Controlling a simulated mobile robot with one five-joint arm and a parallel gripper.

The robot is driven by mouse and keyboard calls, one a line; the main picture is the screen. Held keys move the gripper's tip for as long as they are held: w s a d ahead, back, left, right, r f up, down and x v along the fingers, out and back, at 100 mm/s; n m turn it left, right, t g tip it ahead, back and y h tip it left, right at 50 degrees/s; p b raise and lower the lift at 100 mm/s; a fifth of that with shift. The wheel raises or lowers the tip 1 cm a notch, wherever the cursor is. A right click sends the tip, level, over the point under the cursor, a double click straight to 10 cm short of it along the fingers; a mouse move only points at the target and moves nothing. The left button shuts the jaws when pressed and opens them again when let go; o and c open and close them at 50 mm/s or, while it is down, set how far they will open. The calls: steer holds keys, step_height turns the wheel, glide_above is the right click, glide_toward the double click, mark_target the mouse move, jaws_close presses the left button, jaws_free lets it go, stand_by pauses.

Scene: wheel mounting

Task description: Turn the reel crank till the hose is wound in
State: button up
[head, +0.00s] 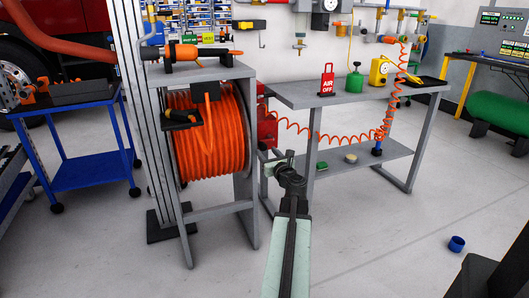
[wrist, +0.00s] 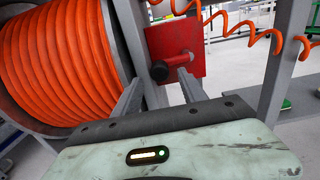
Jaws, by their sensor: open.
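The hose reel (head: 238,140) stands in a grey frame, with thick orange hose (head: 205,145) wound on it in many turns. The hose also fills the left of the wrist view (wrist: 55,60). On the reel's right side is a red crank plate (wrist: 185,45), also seen in the head view (head: 267,126). A black crank knob (wrist: 160,71) sticks out from the plate towards me. My gripper (head: 280,160) is open just right of the reel frame. In the wrist view my gripper (wrist: 160,92) has the knob in line between its fingertips; contact cannot be told.
A grey bench (head: 350,97) with a red AIR OFF sign (head: 327,80) stands right of the reel. A coiled orange air hose (head: 320,136) hangs near the crank. A blue cart (head: 95,172) is left. A blue cup (head: 456,243) lies on open floor.

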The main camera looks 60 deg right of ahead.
mark_target(266, 141)
steer(key=x, duration=0.2)
steer(key=shift+w+d, duration=0.2)
steer(key=shift+w, duration=0.1)
jaws_close()
steer(key=shift+a, duration=0.15)
stand_by(0.9)
